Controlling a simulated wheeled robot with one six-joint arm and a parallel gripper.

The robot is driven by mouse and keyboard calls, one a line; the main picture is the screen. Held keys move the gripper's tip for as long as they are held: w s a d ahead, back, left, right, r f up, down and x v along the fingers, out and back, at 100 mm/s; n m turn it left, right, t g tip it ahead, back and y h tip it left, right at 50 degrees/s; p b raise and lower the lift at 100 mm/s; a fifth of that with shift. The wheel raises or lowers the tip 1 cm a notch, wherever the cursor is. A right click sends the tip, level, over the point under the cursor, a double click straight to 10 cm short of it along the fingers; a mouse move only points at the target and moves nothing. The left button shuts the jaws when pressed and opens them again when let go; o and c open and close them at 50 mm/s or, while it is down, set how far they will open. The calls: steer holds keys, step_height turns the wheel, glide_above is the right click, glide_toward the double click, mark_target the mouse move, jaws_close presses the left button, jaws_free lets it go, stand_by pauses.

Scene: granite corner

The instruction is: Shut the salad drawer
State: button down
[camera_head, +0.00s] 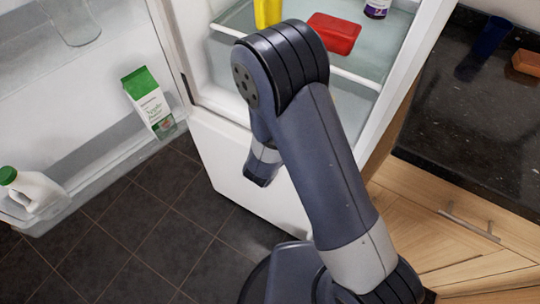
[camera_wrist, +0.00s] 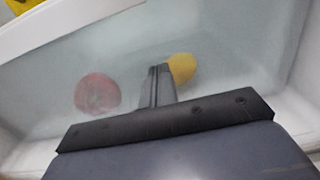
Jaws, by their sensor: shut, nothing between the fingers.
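The salad drawer (camera_wrist: 215,55) is a pale, translucent bin in the open fridge, seen close up in the wrist view. A red apple (camera_wrist: 97,93) and a yellow lemon (camera_wrist: 182,67) show hazily through it. My gripper (camera_wrist: 155,72) is shut and empty, with its fingers in front of the drawer, just left of the lemon. I cannot tell whether they touch it. In the head view my arm hides most of the drawer and my fingertips, so how far out the drawer stands is unclear.
The fridge door (camera_head: 95,140) stands open at left, holding a juice carton (camera_head: 148,101) and a white jug (camera_head: 32,188). A red container (camera_head: 333,34) and a yellow item (camera_head: 267,12) stand on the shelf above. A dark counter (camera_head: 455,130) is at right.

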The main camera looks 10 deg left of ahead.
steer(key=x, duration=0.4)
steer(key=shift+w+b, duration=0.1)
steer(key=shift+b, duration=0.25)
steer(key=shift+r, duration=0.1)
steer(key=shift+w+r, duration=0.1)
